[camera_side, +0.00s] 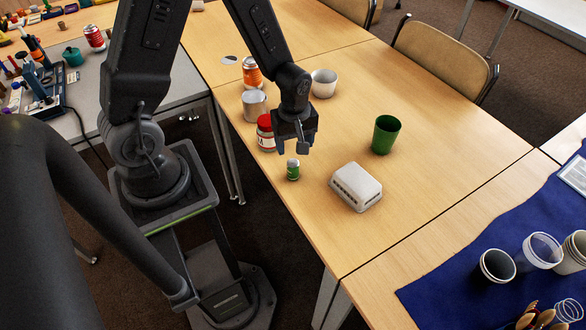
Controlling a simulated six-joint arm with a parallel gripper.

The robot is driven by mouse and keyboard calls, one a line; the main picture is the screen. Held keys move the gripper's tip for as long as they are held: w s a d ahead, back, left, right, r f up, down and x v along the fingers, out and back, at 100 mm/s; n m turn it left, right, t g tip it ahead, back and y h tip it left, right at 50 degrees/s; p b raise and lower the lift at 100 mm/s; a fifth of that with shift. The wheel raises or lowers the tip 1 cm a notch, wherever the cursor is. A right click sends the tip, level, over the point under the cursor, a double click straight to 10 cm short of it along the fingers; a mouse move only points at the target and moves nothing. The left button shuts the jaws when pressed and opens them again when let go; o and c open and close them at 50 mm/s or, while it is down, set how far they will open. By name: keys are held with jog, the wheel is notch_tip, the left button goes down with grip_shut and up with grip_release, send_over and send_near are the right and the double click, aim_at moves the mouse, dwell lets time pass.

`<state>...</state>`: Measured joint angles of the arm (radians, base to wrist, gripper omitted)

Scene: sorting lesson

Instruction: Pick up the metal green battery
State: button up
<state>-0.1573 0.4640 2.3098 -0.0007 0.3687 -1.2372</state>
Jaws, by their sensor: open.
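A small green battery (293,173) with a metallic top stands upright on the wooden table, near the table's left edge. My gripper (294,148) is just above it, pointing down, with its fingers apart. Nothing shows between the fingers. The gripper appears clear of the battery, though the exact gap is hard to judge from this angle.
A red-lidded jar (265,134) stands close left of my gripper, with a metal can (254,106), an orange can (251,72) and a white bowl (324,82) behind. A white box (356,186) and green cup (385,135) stand to the right. Table between them is clear.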

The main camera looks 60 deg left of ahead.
aim_at(293, 162)
jog(key=f, duration=0.9)
jog(key=shift+s+f, duration=0.2)
jog(key=shift+f, duration=0.15)
jog(key=c, duration=1)
jog(key=shift+r, duration=0.15)
jog(key=shift+c, duration=0.2)
